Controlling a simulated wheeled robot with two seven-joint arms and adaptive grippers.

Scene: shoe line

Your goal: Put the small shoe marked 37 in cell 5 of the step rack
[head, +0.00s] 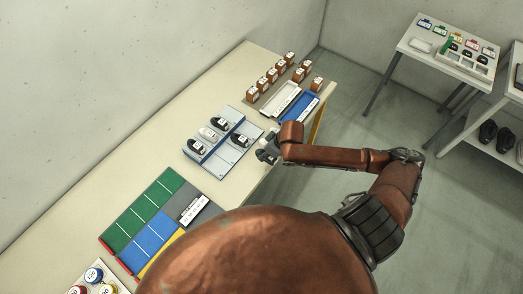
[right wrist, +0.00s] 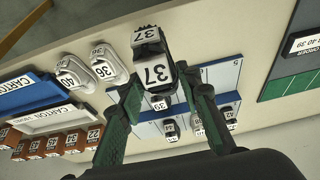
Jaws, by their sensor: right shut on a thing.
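The small shoe marked 37 (right wrist: 155,73) is dark with white number labels. It sits between the fingertips of my right gripper (right wrist: 160,95), which is shut on it. In the head view my right gripper (head: 268,151) is just right of the step rack (head: 223,158), near the table's front edge; the shoe is hard to make out there. The rack is pale with blue strips and holds several shoes. The right wrist view shows the rack (right wrist: 222,73) behind the held shoe, with a bare cell marked 5 at its upper right. My left gripper is not in view.
White shoes marked 40 (right wrist: 73,74) and 36 (right wrist: 106,66) stand at the left in the right wrist view. Blue (head: 298,108) and white trays and brown boxes (head: 274,75) lie behind the rack. A green and blue mat (head: 155,207) lies nearer, with a dark order board (head: 188,205).

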